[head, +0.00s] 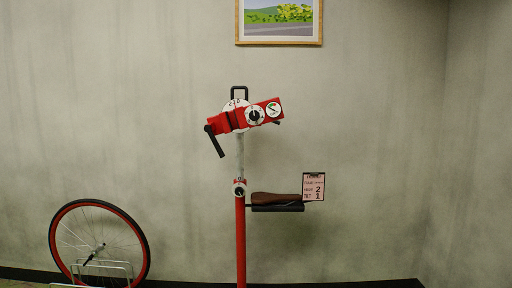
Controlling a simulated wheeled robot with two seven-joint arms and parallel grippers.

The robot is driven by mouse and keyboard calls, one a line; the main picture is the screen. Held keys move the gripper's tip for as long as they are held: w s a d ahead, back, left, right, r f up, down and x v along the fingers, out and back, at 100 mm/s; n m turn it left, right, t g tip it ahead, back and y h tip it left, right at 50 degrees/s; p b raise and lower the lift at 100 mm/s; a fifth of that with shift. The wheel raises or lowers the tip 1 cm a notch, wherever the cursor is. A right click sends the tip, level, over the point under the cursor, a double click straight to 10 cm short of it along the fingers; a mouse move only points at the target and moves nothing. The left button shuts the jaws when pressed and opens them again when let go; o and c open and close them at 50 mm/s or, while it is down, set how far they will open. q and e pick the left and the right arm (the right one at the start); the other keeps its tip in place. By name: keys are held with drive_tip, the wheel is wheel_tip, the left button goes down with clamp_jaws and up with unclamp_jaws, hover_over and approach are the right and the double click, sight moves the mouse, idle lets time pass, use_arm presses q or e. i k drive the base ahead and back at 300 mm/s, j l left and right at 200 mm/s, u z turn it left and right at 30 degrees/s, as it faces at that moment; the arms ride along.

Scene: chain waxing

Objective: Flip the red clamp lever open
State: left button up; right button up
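A red repair stand has a red clamp head (225,121) at its top, tilted up to the right. A black lever-like handle (215,143) hangs down and slightly right from the head's left end. No separate red lever can be made out at this size. A black loop (239,92) stands above the head. Neither of my grippers is in view.
The red post (241,245) carries a lower dial (239,188) and a side arm with a brown saddle (276,199). A clipboard card (314,187) stands at its right. A red-rimmed wheel (140,240) stands in a rack at the left.

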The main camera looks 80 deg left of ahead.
sight(207, 129)
drive_tip(key=u, duration=2.9)
